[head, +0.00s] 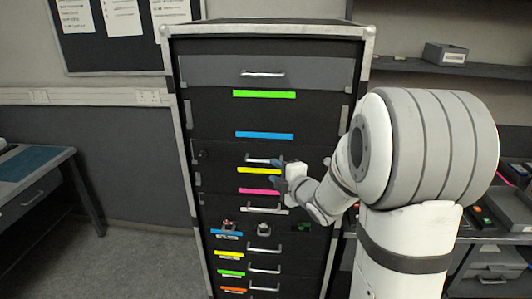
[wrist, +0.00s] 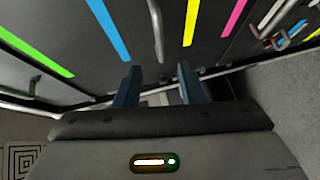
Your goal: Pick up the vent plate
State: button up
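My gripper (head: 275,173) is in front of the rack's drawer fronts, beside the yellow strip (head: 259,170). In the wrist view my gripper (wrist: 160,85) is open, with two dark blue fingers apart and nothing visible held between them. A silver bar handle (wrist: 156,35) between the blue and yellow strips lines up with the gap between the fingers; I cannot tell whether they touch it. This handle (head: 260,161) also shows in the head view. I cannot clearly make out a vent plate in either view.
The tall black rack (head: 183,160) has several drawer fronts with handles and coloured strips. Small items sit in an opening lower down, including a pale one (head: 264,229). A desk (head: 40,190) stands left, shelves (head: 430,68) right. The floor left of the rack is clear.

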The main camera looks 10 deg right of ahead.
aim_at(262, 162)
jog(key=p+x, duration=0.3)
jog(key=x, duration=0.4)
jog(key=shift+w, duration=0.1)
jog(key=shift+f, duration=0.1)
jog(key=shift+c, duration=0.6)
grip_shut()
